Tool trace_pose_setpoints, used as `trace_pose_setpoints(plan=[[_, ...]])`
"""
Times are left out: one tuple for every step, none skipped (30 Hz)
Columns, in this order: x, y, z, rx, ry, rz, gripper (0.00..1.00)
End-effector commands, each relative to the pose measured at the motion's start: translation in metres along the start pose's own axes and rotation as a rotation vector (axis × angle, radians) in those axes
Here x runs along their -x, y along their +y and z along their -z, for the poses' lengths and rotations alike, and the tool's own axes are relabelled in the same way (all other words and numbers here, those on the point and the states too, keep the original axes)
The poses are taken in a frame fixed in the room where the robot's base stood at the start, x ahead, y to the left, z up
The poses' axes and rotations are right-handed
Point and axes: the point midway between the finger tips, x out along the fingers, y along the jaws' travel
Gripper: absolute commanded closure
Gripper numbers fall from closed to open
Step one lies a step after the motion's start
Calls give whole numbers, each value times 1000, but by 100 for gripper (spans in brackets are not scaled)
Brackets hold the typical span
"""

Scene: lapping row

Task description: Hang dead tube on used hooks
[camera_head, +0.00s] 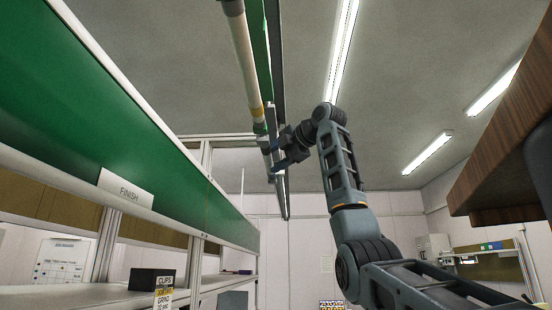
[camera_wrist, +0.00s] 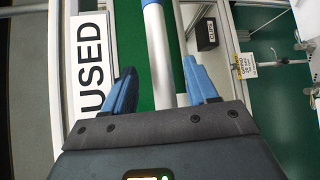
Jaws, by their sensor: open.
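A long pale tube (camera_head: 241,45) with a tan band and green near its lower end runs down from the top of the head view. My gripper (camera_head: 277,155) is at the lower end of this line, beside a rail. In the wrist view, my gripper (camera_wrist: 158,78) is open, with its blue fingers apart. A grey-white tube (camera_wrist: 161,55) with a blue section at the top lies between them; I cannot tell if they touch it. A white USED sign (camera_wrist: 91,62) is left of the fingers. I cannot make out the hooks.
A green panel with a FINISH label (camera_head: 126,188) fills the left of the head view. A dark box (camera_head: 152,279) sits on a shelf below. A wooden top (camera_head: 505,130) juts in at the right. Open room lies between.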

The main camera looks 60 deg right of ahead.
Motion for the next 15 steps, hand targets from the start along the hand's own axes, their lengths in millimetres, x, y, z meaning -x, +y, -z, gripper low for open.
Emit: trace_pose_setpoints(plan=[[0, 0, 0, 0, 0, 0, 42], [0, 0, 0, 0, 0, 1, 42], [0, 0, 0, 0, 0, 1, 42], [1, -1, 0, 0, 0, 0, 42], [3, -1, 0, 0, 0, 0, 42], [6, -1, 0, 1, -1, 0, 42], [9, -1, 0, 1, -1, -1, 42], [13, -1, 0, 1, -1, -2, 42], [19, -2, 0, 1, -1, -2, 42], [24, -3, 0, 1, -1, -1, 42], [29, -3, 0, 1, -2, -2, 42], [36, -2, 0, 1, -2, -3, 42], [42, -2, 0, 1, -2, -3, 42], [46, -2, 0, 1, -2, -3, 42], [52, -2, 0, 1, -2, -2, 42]])
